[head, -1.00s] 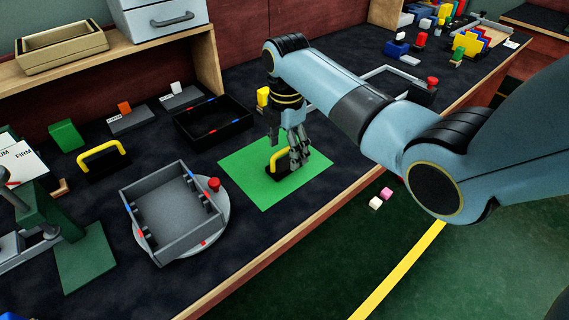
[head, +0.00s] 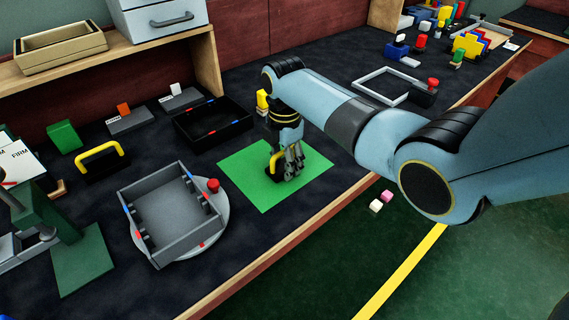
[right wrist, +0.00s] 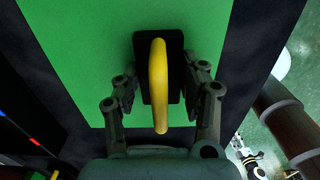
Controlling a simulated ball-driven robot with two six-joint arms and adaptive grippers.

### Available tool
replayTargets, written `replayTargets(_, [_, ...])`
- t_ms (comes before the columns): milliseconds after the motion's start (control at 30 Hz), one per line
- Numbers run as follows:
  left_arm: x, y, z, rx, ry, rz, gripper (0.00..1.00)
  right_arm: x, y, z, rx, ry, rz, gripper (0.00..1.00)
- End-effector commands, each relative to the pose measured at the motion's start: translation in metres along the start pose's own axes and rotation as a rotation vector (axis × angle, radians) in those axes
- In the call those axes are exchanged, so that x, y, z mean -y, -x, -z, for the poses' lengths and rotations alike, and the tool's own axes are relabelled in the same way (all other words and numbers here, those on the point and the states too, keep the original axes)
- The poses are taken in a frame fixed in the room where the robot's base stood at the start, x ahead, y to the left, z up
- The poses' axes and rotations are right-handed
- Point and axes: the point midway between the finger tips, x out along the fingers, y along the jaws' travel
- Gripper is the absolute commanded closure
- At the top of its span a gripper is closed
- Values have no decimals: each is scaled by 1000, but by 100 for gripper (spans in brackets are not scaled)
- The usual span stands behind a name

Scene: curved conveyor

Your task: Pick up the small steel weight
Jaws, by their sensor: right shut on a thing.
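The small weight is a black block with a yellow arched handle (head: 273,165), on a green mat (head: 248,180) in the head view. My right gripper (head: 288,168) reaches down over it and hides much of it. In the right wrist view the weight's yellow handle (right wrist: 159,95) is centred. My left gripper is not in view.
A grey tray (head: 150,240) on a round turntable (head: 221,222) stands left of the mat. A black tray (head: 238,128) lies behind. A larger yellow-handled black block (head: 88,172) stands further left. A grey frame (head: 372,94) is at the right. The table's wooden edge (head: 290,244) runs in front.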

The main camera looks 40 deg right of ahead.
Motion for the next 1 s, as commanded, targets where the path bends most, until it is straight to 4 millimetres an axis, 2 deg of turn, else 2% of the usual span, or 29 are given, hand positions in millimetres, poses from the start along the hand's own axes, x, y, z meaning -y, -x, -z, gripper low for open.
replayTargets(33, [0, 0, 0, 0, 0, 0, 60, 0, 0, 0, 0, 0, 0, 94])
replayTargets(100, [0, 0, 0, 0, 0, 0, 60, 0, 0, 0, 0, 0, 0, 100])
replayTargets(533, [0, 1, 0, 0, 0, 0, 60, -1, 5, 0, 0, 0, -2, 100])
replayTargets(667, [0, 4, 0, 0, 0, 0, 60, -1, 17, 0, 1, 0, -4, 100])
replayTargets(800, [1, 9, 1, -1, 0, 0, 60, -2, 41, -1, 1, -1, -5, 100])
replayTargets(833, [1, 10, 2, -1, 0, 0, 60, 0, 47, 0, 1, 0, -4, 100])
replayTargets(1000, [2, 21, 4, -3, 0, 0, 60, 37, 66, 6, 1, 1, -3, 100])
